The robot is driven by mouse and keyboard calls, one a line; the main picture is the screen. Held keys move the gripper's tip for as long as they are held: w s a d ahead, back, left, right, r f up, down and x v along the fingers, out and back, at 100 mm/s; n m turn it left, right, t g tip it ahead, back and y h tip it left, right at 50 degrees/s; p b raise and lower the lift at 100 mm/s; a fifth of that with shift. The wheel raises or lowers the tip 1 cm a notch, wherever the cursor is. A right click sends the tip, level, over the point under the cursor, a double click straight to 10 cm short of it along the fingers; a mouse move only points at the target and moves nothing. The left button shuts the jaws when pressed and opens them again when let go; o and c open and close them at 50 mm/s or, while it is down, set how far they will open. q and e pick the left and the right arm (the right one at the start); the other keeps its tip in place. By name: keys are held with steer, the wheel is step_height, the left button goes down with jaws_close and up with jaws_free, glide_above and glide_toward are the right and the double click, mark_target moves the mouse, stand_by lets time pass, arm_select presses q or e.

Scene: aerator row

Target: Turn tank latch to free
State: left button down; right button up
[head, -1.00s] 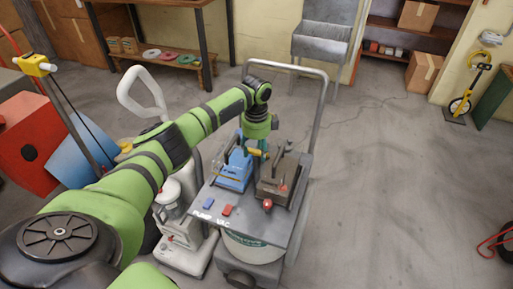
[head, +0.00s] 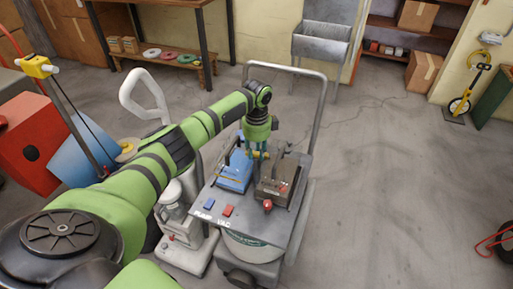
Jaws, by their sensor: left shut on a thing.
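The yellow handle of the tank latch (head: 266,154) sits at the back of the cart's top, between a blue unit (head: 233,173) and a brown-grey unit (head: 273,184). My left gripper (head: 258,153) points down from above and is shut on this yellow handle. The fingers hide part of it, so its exact angle is hard to tell. My right gripper is not in view.
The cart's grey top (head: 248,224) carries a blue switch (head: 209,204), a red switch (head: 228,211) and a red knob (head: 267,205). A grey push handle (head: 322,110) rises behind. A white machine (head: 182,228) stands close left.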

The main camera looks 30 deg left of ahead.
arm_select(q)
steer(key=n+p, duration=0.2)
steer(key=shift+d+r+n, duration=0.15)
steer(key=shift+r+n, duration=0.05)
steer(key=shift+n, duration=0.2)
steer(key=n+p, duration=0.2)
steer(key=n, duration=0.2)
steer(key=shift+w+p, duration=0.1)
steer(key=shift+p, duration=0.3)
steer(key=n+p, duration=0.1)
steer(key=n, duration=0.4)
steer(key=shift+w+d+f+p, duration=0.1)
steer(key=shift+p, duration=0.3)
steer(key=n+p, duration=0.1)
steer(key=n, duration=0.3)
steer(key=shift+w, duration=0.15)
steer(key=shift+n, duration=0.4)
steer(key=c, duration=1)
jaws_free()
